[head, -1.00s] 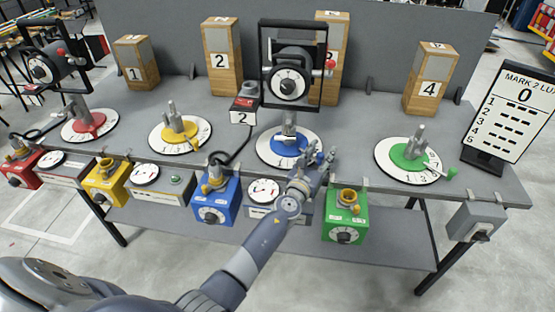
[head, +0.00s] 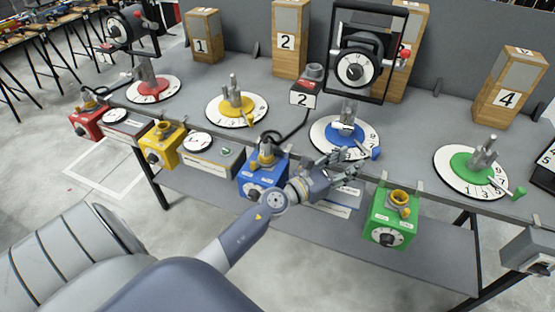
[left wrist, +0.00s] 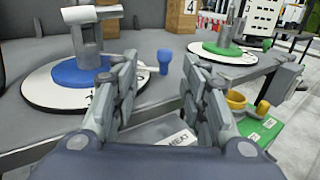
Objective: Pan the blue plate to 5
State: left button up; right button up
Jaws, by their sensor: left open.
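The blue plate (head: 332,139) sits on a round white numbered dial (head: 369,138) on the grey table and carries a grey stand. A blue knob (head: 376,153) sticks out at its right front edge. My left gripper (head: 346,163) is open and empty at the table's front edge, just in front of the dial. In the left wrist view the blue plate (left wrist: 82,72) is at upper left, and the blue knob (left wrist: 165,58) shows beyond the gap between the open fingers (left wrist: 160,72), apart from them. The number 5 cannot be made out. My right gripper is not in view.
A black-framed camera (head: 357,68) stands above the blue plate. Green (head: 470,162), yellow (head: 238,109) and red (head: 152,87) plates share the table. Blue (head: 262,181) and green (head: 390,218) boxes hang at its front edge, near my left arm.

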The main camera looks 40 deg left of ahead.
pick_arm(q)
jog(key=v, duration=0.3)
jog(key=shift+s, duration=0.15)
jog(key=s+a+r+n+y, duration=0.25)
jog(key=a+n+y, duration=0.2)
jog(key=n, duration=0.55)
jog(key=s+a+r+n+y, duration=0.1)
jog(key=s+a+n+y, duration=0.3)
jog(key=n, duration=0.6)
jog(key=s+f+n+g+y, duration=0.1)
jog(key=s+f+n+g, duration=0.2)
jog(key=f, duration=0.4)
jog(key=s+f+n+g, duration=0.2)
jog(key=s+f+n, duration=0.1)
jog(key=f+n, duration=0.3)
jog(key=shift+s+a+f+g+y, duration=0.25)
jog(key=shift+a+f+g+y, duration=0.15)
jog(key=shift+f, duration=0.35)
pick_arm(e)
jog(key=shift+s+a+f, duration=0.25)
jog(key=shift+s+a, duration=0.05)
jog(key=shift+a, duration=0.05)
